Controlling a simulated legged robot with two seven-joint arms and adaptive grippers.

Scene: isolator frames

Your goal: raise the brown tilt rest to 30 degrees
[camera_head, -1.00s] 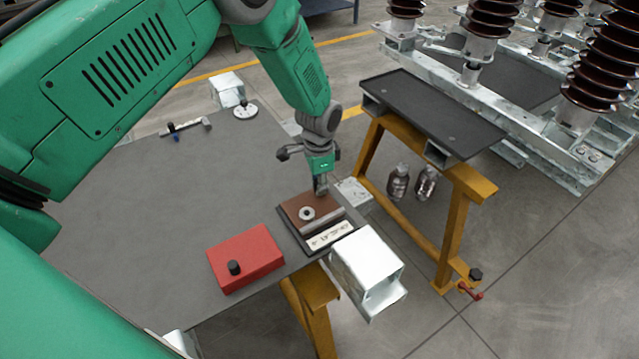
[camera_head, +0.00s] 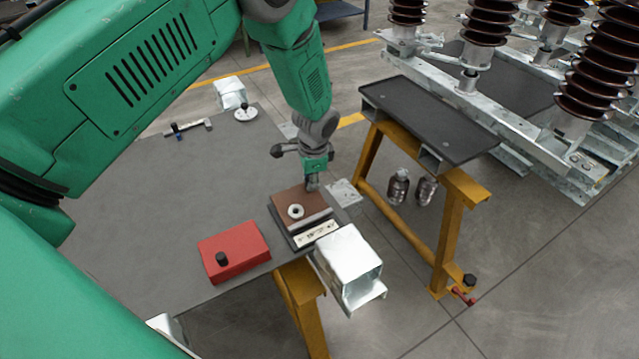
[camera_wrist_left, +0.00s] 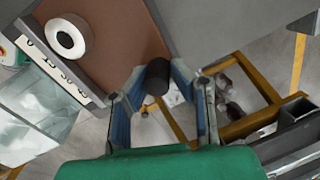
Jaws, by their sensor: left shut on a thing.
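The brown tilt rest (camera_head: 288,201) lies near the right end of the grey table, with a pale ring (camera_head: 295,211) on its brown plate. A white scale strip (camera_head: 317,234) with dark marks runs along its near side. The plate looks low, but I cannot read its angle. My left gripper (camera_head: 312,184) is at the plate's far right edge. In the left wrist view its blue-lined fingers are shut on a black knob (camera_wrist_left: 158,77) at the edge of the brown plate (camera_wrist_left: 105,45). The ring also shows there (camera_wrist_left: 67,38). My right gripper is out of view.
A red box (camera_head: 234,250) with a black knob stands left of the rest. A metal block (camera_head: 348,260) is close on its near right side. A dark-topped yellow stand (camera_head: 430,115) is to the right. The table's middle (camera_head: 180,200) is clear.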

